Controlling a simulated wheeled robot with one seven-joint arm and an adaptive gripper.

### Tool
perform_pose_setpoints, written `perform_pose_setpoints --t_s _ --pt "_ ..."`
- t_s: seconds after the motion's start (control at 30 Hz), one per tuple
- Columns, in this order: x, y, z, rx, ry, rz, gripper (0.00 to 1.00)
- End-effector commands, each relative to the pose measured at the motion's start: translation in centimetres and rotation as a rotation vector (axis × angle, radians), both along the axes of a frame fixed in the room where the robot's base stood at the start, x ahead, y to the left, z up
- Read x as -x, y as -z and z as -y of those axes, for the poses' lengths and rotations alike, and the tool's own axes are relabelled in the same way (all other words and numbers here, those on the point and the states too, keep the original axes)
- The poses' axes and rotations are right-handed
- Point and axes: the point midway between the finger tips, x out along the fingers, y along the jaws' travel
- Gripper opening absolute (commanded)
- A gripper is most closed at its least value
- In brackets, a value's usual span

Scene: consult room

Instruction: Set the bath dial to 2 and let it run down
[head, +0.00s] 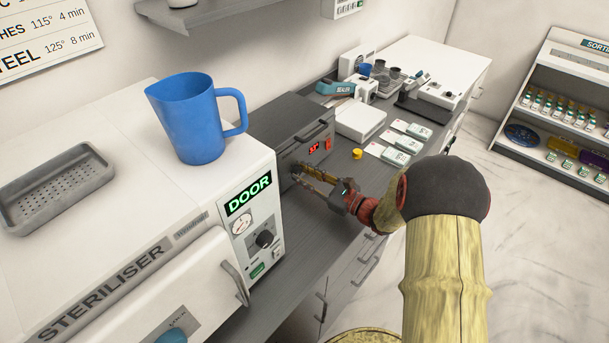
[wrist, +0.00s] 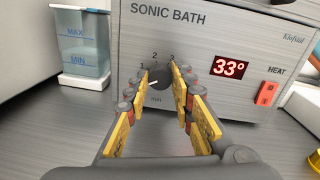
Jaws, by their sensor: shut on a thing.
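The sonic bath (head: 285,128) is a grey box on the counter, and its front panel (wrist: 205,30) fills much of the wrist view. Its dark dial (wrist: 164,80) sits low on the panel, with 1, 2 and 3 printed around its top and "min" below. A pale mark shows at the dial's left side, below the 1; the fingers partly hide the dial. My gripper (wrist: 165,88) is shut on the dial, one yellow-padded finger on each side. In the head view my gripper (head: 305,177) reaches the bath's front, and the dial is hidden.
The display (wrist: 230,67) reads 33°, with a red heat switch (wrist: 267,93) to its right. A water tank (wrist: 80,45) stands left of the panel. The steriliser (head: 130,240) with a blue jug (head: 190,120) on top is left of the bath. A yellow cup (head: 357,153) stands nearby.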

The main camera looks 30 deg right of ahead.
Motion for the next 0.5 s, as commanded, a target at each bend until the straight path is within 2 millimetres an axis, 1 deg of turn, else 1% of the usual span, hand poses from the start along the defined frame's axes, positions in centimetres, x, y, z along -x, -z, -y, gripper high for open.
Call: perform_pose_setpoints --t_s 0.27,0.5 --pt "0.01 -0.01 -0.01 -0.019 0.000 -0.009 0.00" --pt "-0.01 -0.14 0.02 -0.120 0.000 -0.051 0.00"
